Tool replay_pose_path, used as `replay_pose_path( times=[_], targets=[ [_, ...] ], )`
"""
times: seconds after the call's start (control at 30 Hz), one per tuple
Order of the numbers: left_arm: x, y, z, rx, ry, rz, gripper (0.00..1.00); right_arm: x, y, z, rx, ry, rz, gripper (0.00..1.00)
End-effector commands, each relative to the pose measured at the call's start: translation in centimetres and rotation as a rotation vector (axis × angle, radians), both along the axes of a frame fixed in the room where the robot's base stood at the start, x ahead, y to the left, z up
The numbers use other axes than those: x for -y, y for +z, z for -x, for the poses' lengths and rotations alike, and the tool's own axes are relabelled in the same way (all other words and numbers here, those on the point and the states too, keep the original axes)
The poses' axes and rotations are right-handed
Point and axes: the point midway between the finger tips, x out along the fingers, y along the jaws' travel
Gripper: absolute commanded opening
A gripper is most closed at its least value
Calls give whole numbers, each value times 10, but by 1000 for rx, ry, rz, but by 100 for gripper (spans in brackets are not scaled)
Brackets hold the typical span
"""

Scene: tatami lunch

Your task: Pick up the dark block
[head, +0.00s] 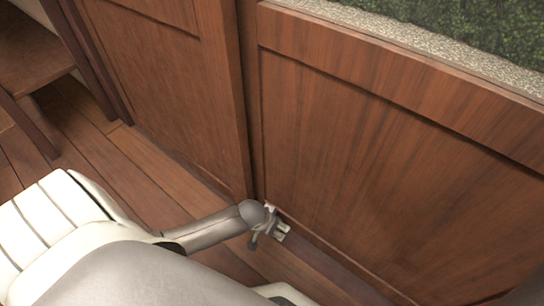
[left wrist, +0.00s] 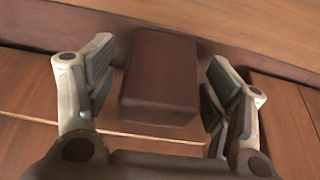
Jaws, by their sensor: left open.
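The dark block (left wrist: 160,80) is a dark brown box with rounded edges. In the left wrist view it sits on the wooden floor between the two open fingers of my left gripper (left wrist: 159,93), with a gap to the finger on its left. On its right the gap to the finger is narrow. In the head view my left gripper (head: 272,232) reaches down to the floor at the base of the wooden panels. The block cannot be made out in the head view. My right gripper is not in view.
A wooden panel wall (head: 390,170) rises right beside my left gripper, and its base board (left wrist: 250,52) runs just behind the block. Plank floor (head: 150,160) lies to the left. Wooden steps or shelves (head: 30,60) stand at the upper left.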

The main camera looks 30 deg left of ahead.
Motion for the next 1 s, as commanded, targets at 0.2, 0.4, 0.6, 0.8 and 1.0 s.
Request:
replay_pose_path(
  times=[0.2,0.4,0.6,0.8,1.0],
  targets=[
    [0,0,0,0,0,0,60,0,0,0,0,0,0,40],
    [0,0,0,0,0,0,34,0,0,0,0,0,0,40],
    [0,1,0,1,0,0,24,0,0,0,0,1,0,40],
    [0,2,0,1,0,0,24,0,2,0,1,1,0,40],
    [-1,10,-1,1,0,0,24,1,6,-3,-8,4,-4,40]
  ],
)
